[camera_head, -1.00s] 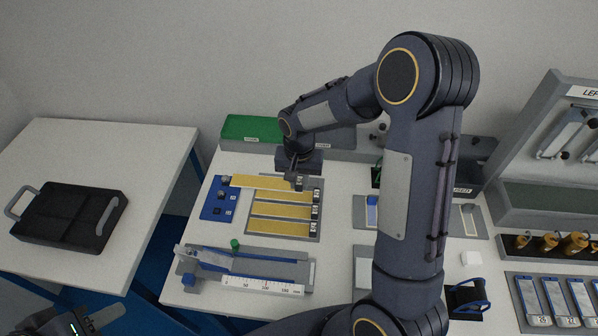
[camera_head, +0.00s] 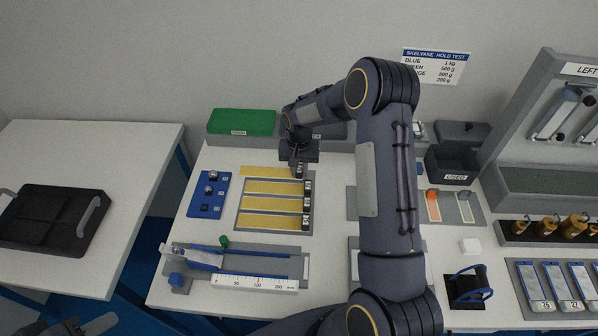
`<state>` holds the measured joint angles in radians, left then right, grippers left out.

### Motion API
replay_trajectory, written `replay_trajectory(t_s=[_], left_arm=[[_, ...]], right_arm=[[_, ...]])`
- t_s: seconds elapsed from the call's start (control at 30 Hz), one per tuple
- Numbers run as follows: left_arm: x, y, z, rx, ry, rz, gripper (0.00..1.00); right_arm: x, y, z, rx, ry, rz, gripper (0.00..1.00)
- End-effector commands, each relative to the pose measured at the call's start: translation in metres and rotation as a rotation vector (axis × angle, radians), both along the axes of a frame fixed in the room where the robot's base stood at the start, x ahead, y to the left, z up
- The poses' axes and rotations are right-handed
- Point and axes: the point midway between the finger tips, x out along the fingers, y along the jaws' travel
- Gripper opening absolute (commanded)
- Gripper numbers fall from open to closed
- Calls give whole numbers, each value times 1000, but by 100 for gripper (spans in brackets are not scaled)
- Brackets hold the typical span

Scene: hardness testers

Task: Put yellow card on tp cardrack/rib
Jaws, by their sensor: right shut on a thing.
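The card rack (camera_head: 240,222) is a grey tray on the white table, left of my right arm in the head view. Several yellow cards (camera_head: 272,204) lie in it in parallel rows, with dark labelled ends at the right. The farthest yellow card (camera_head: 265,171) runs along the rack's back edge, nearly in line with the others. My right gripper (camera_head: 298,174) points down at its right end and is shut on it. I cannot tell whether this card rests on a rib or hangs just above. My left gripper (camera_head: 76,328) shows only partly at the bottom left edge.
A blue block with small knobs (camera_head: 207,208) stands left of the rack, and a ruler fixture (camera_head: 240,268) in front. A green-topped bin (camera_head: 240,122) and a dark USED box (camera_head: 452,163) stand behind. A black case (camera_head: 50,220) lies on the left table.

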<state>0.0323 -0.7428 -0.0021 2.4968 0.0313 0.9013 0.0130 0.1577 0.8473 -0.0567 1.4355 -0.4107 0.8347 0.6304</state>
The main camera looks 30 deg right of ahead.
Motion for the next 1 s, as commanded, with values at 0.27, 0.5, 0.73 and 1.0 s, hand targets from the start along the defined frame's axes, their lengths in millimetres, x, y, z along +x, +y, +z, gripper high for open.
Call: replay_trajectory(t_s=[0.27,0.5,0.73,1.0], left_arm=[[0,0,-1,0,-1,0,41],[0,0,-2,0,0,0,41],[0,0,-2,0,0,0,41],[0,0,15,0,0,0,41]], right_arm=[[0,0,-1,0,-2,0,0],[0,0,-2,0,-1,0,39],[0,0,-2,0,-2,0,41],[1,0,24,0,-6,0,41]])
